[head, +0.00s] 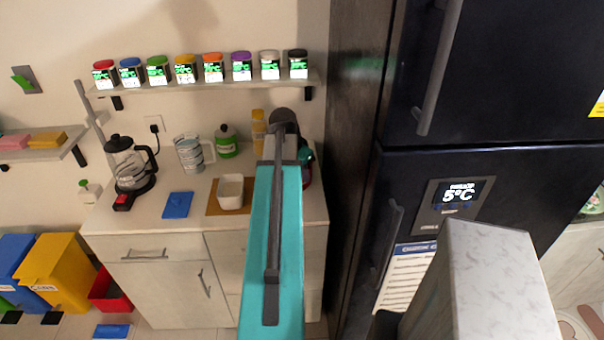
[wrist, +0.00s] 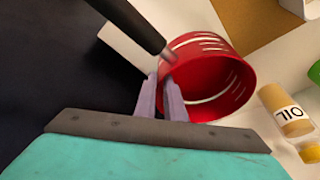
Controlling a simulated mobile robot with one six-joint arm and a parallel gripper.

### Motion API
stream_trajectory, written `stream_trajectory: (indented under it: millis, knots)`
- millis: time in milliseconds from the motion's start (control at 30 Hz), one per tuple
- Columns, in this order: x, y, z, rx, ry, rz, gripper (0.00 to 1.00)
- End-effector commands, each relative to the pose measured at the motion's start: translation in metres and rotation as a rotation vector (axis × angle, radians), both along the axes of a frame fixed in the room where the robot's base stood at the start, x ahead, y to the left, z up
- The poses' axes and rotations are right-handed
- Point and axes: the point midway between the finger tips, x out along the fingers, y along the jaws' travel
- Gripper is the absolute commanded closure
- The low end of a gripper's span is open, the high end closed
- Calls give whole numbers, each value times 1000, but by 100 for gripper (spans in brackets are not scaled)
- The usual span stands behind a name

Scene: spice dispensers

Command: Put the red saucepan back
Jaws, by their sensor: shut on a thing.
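The red saucepan (wrist: 215,80) is in the wrist view, with pale stripes and a black handle (wrist: 135,22) pointing to the upper left. My gripper (wrist: 167,88) is shut on the saucepan near where the handle meets its wall. The pan is tilted in this view, its open side facing the lower right. In the head view my teal arm (head: 272,255) reaches over the counter's right end and hides most of the pan. I cannot tell whether the pan touches the counter.
The counter (head: 185,225) holds a glass kettle (head: 130,165), a blue cloth-like item (head: 177,205), a white bowl (head: 230,192) and a yellow bottle (head: 258,128). The oil bottle (wrist: 285,110) is right of the pan. A dark fridge (head: 460,165) stands close right. Spice jars line the shelf (head: 205,85).

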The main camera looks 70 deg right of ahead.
Motion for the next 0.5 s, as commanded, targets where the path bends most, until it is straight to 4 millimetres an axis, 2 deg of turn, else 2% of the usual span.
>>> stream_trajectory:
  millis: [33,300,500]
  knots:
    - [3,-9,2,-1,0,0,100]
    - [11,-34,-1,0,0,-1,100]
    - [12,-40,-3,-1,0,-1,100]
